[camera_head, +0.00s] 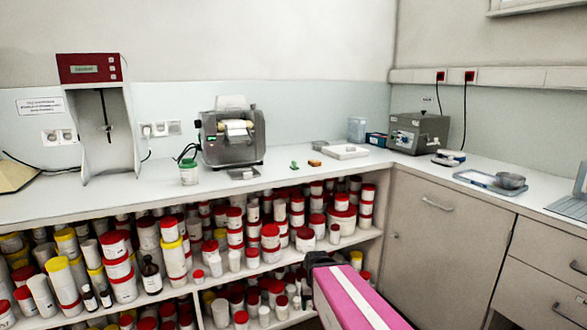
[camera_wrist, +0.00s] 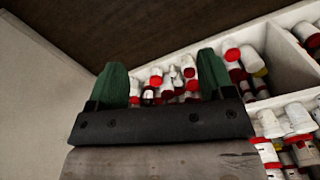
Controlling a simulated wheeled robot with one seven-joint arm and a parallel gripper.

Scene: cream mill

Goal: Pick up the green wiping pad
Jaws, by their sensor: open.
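A small green item (camera_head: 294,166), which looks like the green wiping pad, lies on the white counter right of the grey mill. It is too small in the head view for its exact shape to be clear. My gripper (camera_wrist: 163,82) shows in the wrist view with its two green fingers wide apart and nothing between them. It faces the shelves of jars below the counter. In the head view my pink and white arm is at the bottom, low in front of the shelves and well away from the green item. The wrist view does not show the green item.
An orange-brown block (camera_head: 314,163) lies just right of the green item, with a white tray (camera_head: 345,152) beyond. The mill (camera_head: 232,135) and a green-lidded jar (camera_head: 189,174) stand to the left. The counter's front edge and jar-filled shelves (camera_head: 383,200) are below. A metal tray (camera_head: 478,182) lies right.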

